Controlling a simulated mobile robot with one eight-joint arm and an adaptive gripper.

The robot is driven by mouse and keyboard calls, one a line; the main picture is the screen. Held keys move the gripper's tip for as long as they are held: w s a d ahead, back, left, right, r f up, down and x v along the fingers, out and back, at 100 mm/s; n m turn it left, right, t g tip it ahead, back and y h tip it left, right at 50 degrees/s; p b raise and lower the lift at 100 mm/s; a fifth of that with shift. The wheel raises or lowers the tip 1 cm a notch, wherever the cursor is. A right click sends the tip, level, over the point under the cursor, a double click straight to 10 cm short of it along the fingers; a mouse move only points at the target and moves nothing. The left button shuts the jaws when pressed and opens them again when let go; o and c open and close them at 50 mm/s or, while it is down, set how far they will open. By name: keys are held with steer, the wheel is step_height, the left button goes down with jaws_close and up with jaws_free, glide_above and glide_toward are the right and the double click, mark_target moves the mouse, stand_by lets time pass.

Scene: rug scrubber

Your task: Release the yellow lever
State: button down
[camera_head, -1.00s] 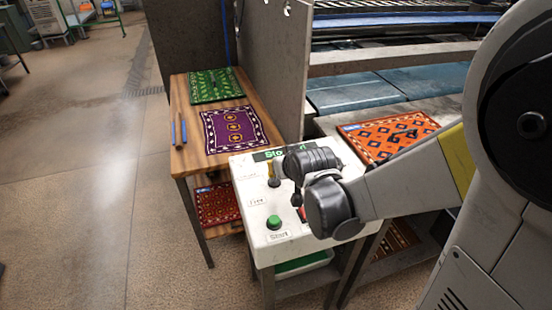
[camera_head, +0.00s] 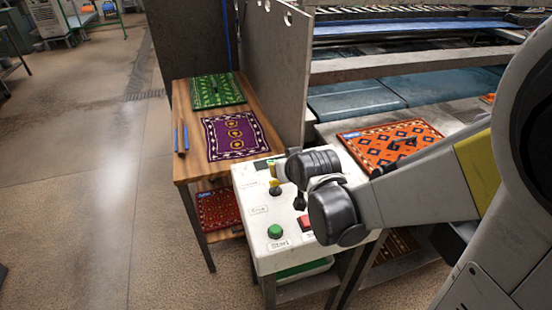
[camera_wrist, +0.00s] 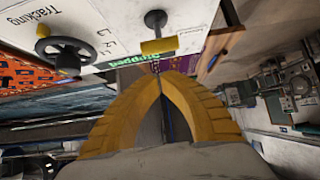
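The yellow lever (camera_wrist: 158,46) shows in the wrist view, a yellow handle on a dark round mount on the white control panel. It also shows in the head view (camera_head: 275,183), beside my dark wrist. My gripper (camera_wrist: 157,72) has yellow ribbed fingers that arch together, their tips meeting or nearly so. The lever's handle lies just beyond the tips, not between them. No object shows between the fingers. Whether the tips touch the handle cannot be told. My wrist hides most of the gripper in the head view.
The panel (camera_head: 254,222) has a green button (camera_head: 275,231), a red button (camera_head: 305,222) and a black handwheel (camera_wrist: 64,50). A wooden table (camera_head: 187,160) with green and purple rugs stands behind left. An orange rug (camera_head: 388,143) lies behind right. The floor at left is clear.

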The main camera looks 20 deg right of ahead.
steer(key=s+r+p, duration=0.1)
steer(key=s, duration=0.5)
steer(key=shift+r, duration=0.15)
steer(key=shift+s, duration=0.15)
steer(key=s+a+r+g, duration=0.1)
steer(key=s+r+g, duration=0.2)
steer(key=s, duration=1)
step_height(320, 180, up, 3)
steer(key=shift+s+f+b, duration=0.2)
steer(key=shift+s+b, duration=0.1)
steer(key=shift+b, duration=0.1)
